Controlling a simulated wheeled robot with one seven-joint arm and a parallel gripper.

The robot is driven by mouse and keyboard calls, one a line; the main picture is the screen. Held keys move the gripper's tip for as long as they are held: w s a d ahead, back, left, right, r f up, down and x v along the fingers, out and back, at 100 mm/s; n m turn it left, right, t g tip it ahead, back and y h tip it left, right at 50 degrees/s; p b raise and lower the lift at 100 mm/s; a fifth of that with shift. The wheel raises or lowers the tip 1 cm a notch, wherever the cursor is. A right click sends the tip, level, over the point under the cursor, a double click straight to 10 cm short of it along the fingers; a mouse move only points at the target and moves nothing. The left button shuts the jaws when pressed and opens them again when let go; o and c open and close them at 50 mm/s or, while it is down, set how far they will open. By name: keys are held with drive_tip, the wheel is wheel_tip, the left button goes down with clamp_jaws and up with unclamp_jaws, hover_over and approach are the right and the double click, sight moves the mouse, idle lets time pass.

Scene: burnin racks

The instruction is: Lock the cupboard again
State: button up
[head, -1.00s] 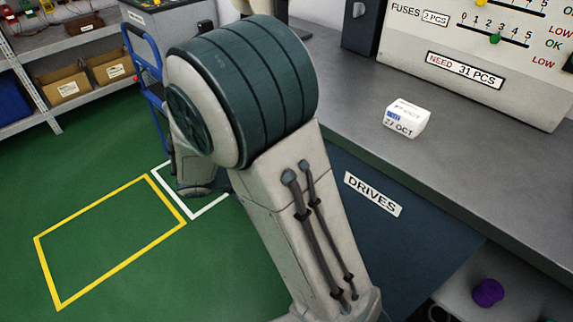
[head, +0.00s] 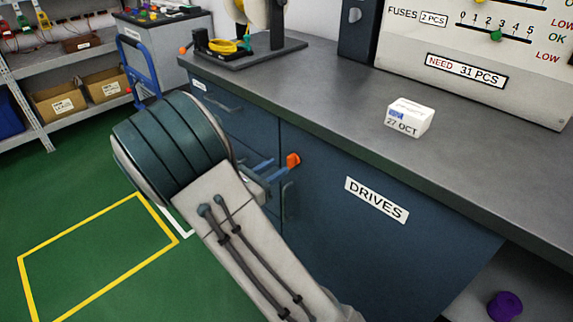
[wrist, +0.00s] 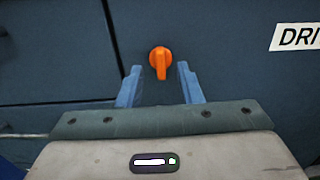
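The cupboard is the dark blue door labelled DRIVES (head: 335,245) under the grey worktop, and it looks closed. An orange turn-knob (head: 293,160) sits near its upper left edge. In the wrist view the orange knob (wrist: 160,62) has its grip pointing straight down. My gripper (wrist: 158,85) has its two blue fingers apart, one on each side below the knob, with nothing between them. In the head view my gripper (head: 268,170) is just left of the knob, partly hidden by my arm. I cannot tell whether a finger touches the knob.
A door handle (head: 287,202) stands out below the knob. Drawers (head: 225,105) are to the left of the door. A white date block (head: 409,118) and a spool stand (head: 245,48) are on the worktop. The green floor at left is clear.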

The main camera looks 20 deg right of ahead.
sight(287, 161)
drive_tip(key=shift+b+x, duration=0.3)
drive_tip(key=shift+x, duration=2.1)
clamp_jaws()
